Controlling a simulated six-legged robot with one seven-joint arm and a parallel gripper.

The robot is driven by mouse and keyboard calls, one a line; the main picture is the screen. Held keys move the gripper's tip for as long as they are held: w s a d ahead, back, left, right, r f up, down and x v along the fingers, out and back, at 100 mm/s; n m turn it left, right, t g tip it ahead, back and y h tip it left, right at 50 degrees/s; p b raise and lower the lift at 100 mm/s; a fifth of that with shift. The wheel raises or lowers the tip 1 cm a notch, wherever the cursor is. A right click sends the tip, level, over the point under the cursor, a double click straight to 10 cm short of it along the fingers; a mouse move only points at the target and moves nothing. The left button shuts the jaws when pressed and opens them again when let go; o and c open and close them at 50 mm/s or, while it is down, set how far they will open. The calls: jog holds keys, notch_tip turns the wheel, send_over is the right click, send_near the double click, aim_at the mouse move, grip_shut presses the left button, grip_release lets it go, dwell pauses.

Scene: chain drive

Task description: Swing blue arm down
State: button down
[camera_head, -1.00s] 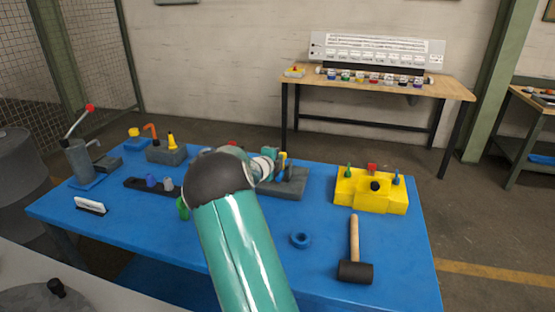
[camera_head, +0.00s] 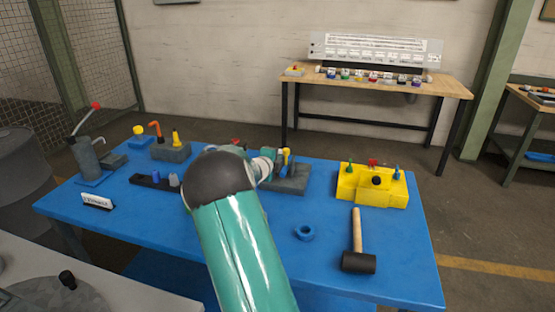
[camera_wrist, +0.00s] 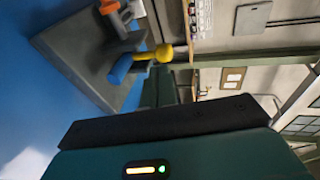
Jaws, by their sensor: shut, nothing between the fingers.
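The blue arm (camera_head: 284,164) with a yellow knob at its tip stands up from a grey block (camera_head: 295,185) near the middle of the table. In the wrist view the blue arm (camera_wrist: 121,68) and its yellow knob (camera_wrist: 163,53) appear sideways, over the grey block (camera_wrist: 75,60). My gripper (camera_wrist: 165,92) is shut and empty, close to the knob; whether it touches the knob I cannot tell. In the head view my own teal arm hides much of the gripper and part of the block's left side.
A yellow block (camera_head: 372,187) with small levers stands to the right. A mallet (camera_head: 358,245) and a blue ring (camera_head: 304,232) lie in front. A red-knobbed lever device (camera_head: 85,155) and a grey block with orange and yellow parts (camera_head: 170,150) stand left.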

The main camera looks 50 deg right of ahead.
jog(key=r+v, duration=0.1)
jog(key=v, duration=0.8)
jog(key=shift+a, duration=0.2)
jog(key=shift+r, duration=0.15)
